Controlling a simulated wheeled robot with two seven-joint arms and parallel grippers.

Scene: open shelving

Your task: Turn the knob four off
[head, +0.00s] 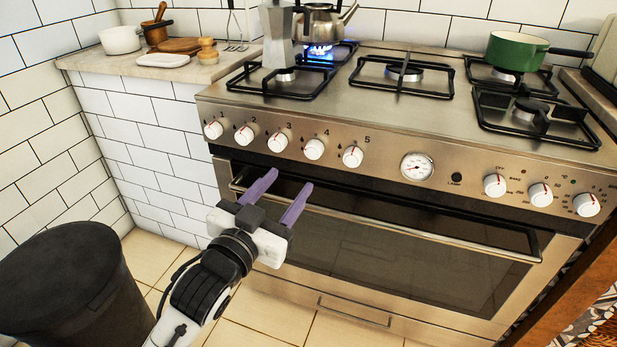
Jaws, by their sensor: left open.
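Knob four (314,149) is a white round knob with a red mark, on the stove's steel front panel below and left of the printed 4. The mark looks tilted, but its exact setting is too small to tell. A blue flame (320,53) burns at the back left burner under a steel kettle (322,22). My left gripper (289,181) has purple fingers spread apart, with nothing between them. It is in front of the oven door, below knobs three and four and apart from them. My right gripper is not in view.
Similar knobs three (278,143) and five (353,156) flank knob four closely. The oven handle (390,222) sticks out below the panel. A moka pot (277,35) and a green pan (516,50) stand on the stove. A dark bin (75,280) stands at lower left.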

